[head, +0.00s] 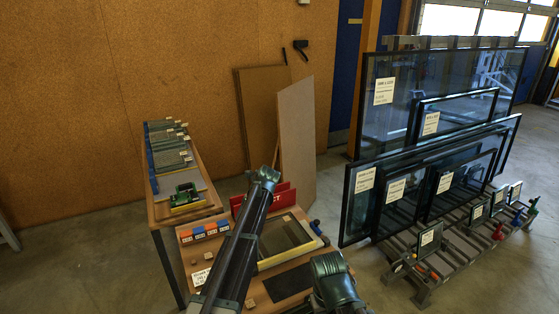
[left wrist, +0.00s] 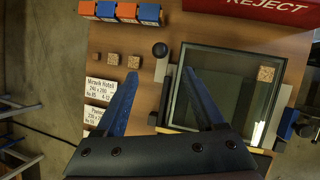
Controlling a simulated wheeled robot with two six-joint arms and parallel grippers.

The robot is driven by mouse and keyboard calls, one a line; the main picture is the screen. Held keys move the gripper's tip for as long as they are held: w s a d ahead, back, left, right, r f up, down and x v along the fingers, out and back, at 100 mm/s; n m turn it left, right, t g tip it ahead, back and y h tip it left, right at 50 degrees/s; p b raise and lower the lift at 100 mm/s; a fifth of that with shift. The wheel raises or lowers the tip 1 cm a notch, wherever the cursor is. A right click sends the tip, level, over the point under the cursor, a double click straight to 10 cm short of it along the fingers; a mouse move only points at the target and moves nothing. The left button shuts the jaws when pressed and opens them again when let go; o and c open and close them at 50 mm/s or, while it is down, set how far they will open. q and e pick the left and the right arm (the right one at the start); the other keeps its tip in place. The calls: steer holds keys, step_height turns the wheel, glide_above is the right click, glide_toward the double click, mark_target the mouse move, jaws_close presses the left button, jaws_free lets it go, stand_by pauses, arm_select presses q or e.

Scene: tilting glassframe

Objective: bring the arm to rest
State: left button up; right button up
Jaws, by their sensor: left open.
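In the left wrist view my left gripper (left wrist: 166,98) is open, with its two blue fingers spread and nothing between them but table and the edge of a small glass unit. The small dark-framed glass unit (left wrist: 236,85) lies on the wooden bench (left wrist: 185,28), under and beside the right finger. In the head view a dark arm link of mine (head: 243,235) reaches up across the bench, and a greenish joint of mine (head: 333,277) shows at the bottom. The fingers cannot be made out there. My right gripper does not show.
Blue and orange boxes (left wrist: 128,12), small wooden blocks (left wrist: 113,59), paper labels (left wrist: 100,88) and a red REJECT bin (left wrist: 268,10) are on the bench. A rack of large glass frames (head: 385,195) stands right. A second bench (head: 197,205) stands behind left.

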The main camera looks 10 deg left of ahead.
arm_select(q)
steer(key=s+d+n+g+h, duration=0.1)
steer(key=s+d+n, duration=0.5)
steer(key=s, duration=0.6)
steer(key=s+d+f+n+h, duration=0.1)
steer(key=s+d+n, duration=0.5)
steer(key=s+n, duration=0.3)
steer(key=s+d+f+n+g+h, duration=0.1)
steer(key=s+d+n, duration=0.5)
steer(key=s, duration=1)
steer(key=shift+n+g+h, duration=0.3)
steer(key=shift+n, duration=0.7)
